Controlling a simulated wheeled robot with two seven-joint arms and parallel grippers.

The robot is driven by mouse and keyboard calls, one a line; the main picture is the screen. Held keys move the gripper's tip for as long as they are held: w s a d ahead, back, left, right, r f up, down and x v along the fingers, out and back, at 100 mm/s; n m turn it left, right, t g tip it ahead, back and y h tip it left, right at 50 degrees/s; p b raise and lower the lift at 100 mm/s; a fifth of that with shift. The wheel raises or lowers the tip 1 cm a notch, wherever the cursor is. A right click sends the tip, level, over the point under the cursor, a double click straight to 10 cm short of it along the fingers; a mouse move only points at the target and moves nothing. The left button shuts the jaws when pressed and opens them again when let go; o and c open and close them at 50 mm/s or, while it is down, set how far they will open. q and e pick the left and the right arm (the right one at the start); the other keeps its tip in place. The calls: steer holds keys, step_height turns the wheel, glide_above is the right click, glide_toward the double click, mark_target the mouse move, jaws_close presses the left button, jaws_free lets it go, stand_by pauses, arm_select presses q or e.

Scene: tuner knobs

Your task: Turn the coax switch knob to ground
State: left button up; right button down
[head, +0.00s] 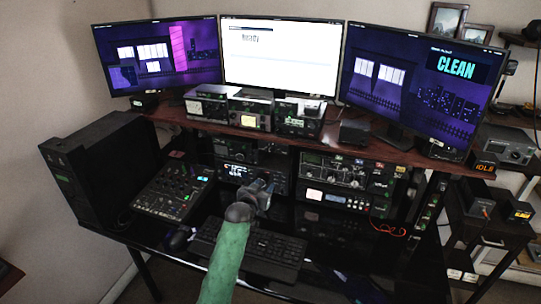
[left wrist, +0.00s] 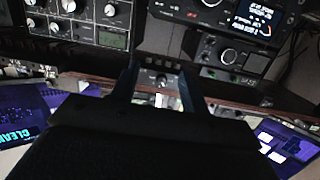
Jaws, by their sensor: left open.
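My left gripper (head: 262,190) is open in front of the radios, above the keyboard. In the left wrist view, which looks upside down, its two dark fingers (left wrist: 157,72) stand apart with nothing seen between them. Beyond the gap is a small dark panel with a round knob (left wrist: 161,79), close to the brown shelf edge. I cannot read its label, so I cannot tell if it is the coax switch, nor where its pointer stands. No contact with it shows. My right gripper is not in view.
A tuner with meters and knobs (head: 335,171) stands right of a radio with a lit display (head: 236,173). The brown shelf (head: 330,138) runs above them, with boxes and monitors. The keyboard (head: 262,250) and mixer (head: 174,190) lie on the black desk.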

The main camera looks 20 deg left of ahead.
arm_select(q)
steer(key=t, duration=0.2)
glide_toward(271, 153)
steer(key=w, duration=0.1)
steer(key=shift+n+y, duration=0.3)
steer(key=w+p, duration=0.1)
steer(key=w, duration=0.1)
steer(key=w+p, duration=0.1)
steer(key=w, duration=0.1)
steer(key=w+p, duration=0.1)
steer(key=w, duration=0.1)
steer(key=shift+w+d+r, duration=0.1)
steer(key=shift+d+r, duration=0.2)
steer(key=shift+w+f+p, duration=0.15)
steer(key=shift+w+p, duration=0.15)
steer(key=shift+w, duration=0.5)
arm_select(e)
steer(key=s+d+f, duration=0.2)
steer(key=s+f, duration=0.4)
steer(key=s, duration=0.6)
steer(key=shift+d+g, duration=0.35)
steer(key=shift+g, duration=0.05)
arm_select(q)
steer(key=c, duration=1)
